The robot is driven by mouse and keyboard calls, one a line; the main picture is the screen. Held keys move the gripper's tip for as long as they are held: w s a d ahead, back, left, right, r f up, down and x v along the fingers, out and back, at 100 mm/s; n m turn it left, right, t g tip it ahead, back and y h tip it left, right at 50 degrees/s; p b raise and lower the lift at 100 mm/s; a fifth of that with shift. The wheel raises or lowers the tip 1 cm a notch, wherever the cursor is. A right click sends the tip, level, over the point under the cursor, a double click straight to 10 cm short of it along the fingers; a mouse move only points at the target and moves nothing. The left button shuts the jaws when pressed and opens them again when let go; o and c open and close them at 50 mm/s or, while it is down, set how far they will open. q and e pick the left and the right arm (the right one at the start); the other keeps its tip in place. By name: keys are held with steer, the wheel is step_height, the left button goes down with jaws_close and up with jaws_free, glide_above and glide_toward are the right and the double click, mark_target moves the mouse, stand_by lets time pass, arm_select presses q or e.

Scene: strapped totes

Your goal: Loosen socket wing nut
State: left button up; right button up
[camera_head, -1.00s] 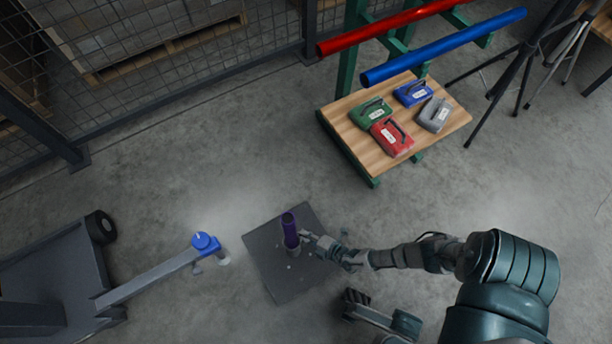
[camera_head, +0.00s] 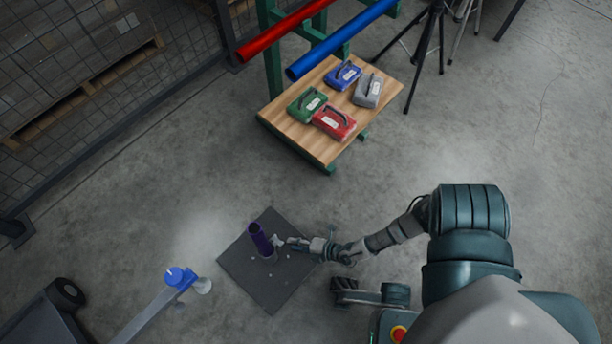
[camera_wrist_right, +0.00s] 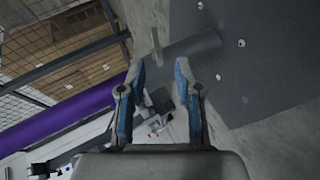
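A purple tube (camera_head: 259,238) stands slightly tilted in a short grey socket (camera_head: 268,254) on a dark square base plate (camera_head: 244,272). In the right wrist view the purple tube (camera_wrist_right: 66,120) comes in from the left, and the grey socket (camera_wrist_right: 192,47) lies beyond the fingertips. A small flat grey piece, apparently the wing nut (camera_wrist_right: 155,44), sticks out near the socket's end, just ahead of the gap between my fingers. My right gripper (camera_head: 284,242) is beside the socket on its right; its fingers (camera_wrist_right: 161,68) are apart with nothing seen between them. My left gripper is out of view.
A wooden-topped stand (camera_head: 290,128) holds several coloured cases, with red (camera_head: 285,30) and blue (camera_head: 340,40) tubes above. A blue-topped post (camera_head: 176,277) on a wheeled cart is at lower left. Mesh fencing (camera_head: 90,90) runs along the left.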

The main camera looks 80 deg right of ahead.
steer(key=shift+v, duration=2.3)
